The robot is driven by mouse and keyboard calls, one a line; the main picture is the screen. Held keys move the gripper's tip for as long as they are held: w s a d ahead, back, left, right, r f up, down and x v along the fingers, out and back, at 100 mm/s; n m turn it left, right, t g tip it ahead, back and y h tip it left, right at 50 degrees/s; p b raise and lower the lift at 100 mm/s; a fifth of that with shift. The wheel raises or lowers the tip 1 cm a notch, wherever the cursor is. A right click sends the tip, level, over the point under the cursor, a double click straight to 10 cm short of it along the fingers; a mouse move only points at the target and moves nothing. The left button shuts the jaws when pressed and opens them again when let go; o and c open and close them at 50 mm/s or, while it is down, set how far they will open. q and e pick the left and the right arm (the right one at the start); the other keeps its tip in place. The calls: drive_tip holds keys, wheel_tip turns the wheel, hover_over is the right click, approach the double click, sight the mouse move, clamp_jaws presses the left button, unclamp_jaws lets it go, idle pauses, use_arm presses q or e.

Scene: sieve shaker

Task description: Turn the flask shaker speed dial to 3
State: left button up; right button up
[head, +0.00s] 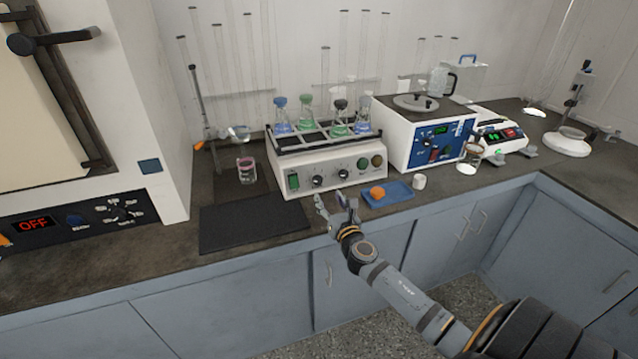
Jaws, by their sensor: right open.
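The flask shaker (325,165) is a white box at the middle of the counter, with several stoppered flasks held in the dark rack on top. Its front panel has a green switch at the left, two dark dials and two round buttons at the right. The left dial (318,181) and the right dial (343,173) are too small for me to read their settings. My right gripper (332,203) is open and empty, just in front of the panel and below the dials. I cannot tell whether a fingertip touches the panel. My left gripper is not in view.
A black mat (254,221) lies left of my right gripper, with a small beaker (246,171) behind it. A blue tray (397,195) with an orange object and a white cup (420,182) are to the right. A blue-fronted device (437,143) stands beside the shaker.

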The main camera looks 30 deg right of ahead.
sight(318, 181)
drive_tip(key=x, duration=0.4)
drive_tip(key=shift+w+d+f, duration=0.1)
drive_tip(key=shift+w+f, duration=0.05)
drive_tip(key=shift+w, duration=0.1)
drive_tip(key=x, duration=0.3)
drive_tip(key=shift+f, duration=0.1)
drive_tip(key=shift+w+d, duration=0.15)
drive_tip(key=shift+w, duration=0.45)
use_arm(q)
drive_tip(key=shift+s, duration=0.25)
use_arm(e)
clamp_jaws()
